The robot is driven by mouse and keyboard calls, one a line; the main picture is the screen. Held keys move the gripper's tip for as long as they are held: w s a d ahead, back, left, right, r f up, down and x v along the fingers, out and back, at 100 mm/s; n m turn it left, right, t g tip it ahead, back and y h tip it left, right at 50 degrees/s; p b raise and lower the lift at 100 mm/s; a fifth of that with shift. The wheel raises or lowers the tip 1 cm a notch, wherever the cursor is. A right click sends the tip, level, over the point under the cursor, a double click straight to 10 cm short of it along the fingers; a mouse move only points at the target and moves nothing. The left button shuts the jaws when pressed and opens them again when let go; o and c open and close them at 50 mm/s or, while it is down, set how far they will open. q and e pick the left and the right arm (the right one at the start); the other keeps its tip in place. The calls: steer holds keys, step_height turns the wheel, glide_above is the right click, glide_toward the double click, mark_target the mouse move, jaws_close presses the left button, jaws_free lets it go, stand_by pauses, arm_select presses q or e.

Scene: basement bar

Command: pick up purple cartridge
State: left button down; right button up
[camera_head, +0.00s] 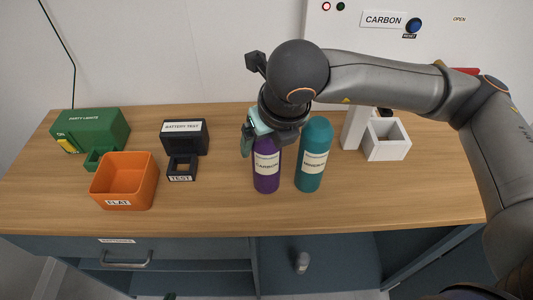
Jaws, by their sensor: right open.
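The purple cartridge (267,172) stands upright on the wooden counter, with a pale label that reads CARBON. Its top is hidden behind my right gripper (262,134). The right arm reaches in from the right, and its open gripper is over the top of the purple cartridge. One finger shows just left of the cartridge's upper end; the other is hard to make out. I cannot tell whether the fingers touch it. My left gripper is not in view.
A teal cartridge (313,160) stands close to the right of the purple one. An orange bin (125,189), a green box (92,130) and a black battery tester (184,138) are at left. A white holder (386,143) is at right. The counter's front middle is clear.

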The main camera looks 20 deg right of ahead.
steer(key=shift+r, duration=0.1)
jaws_close()
stand_by(0.6)
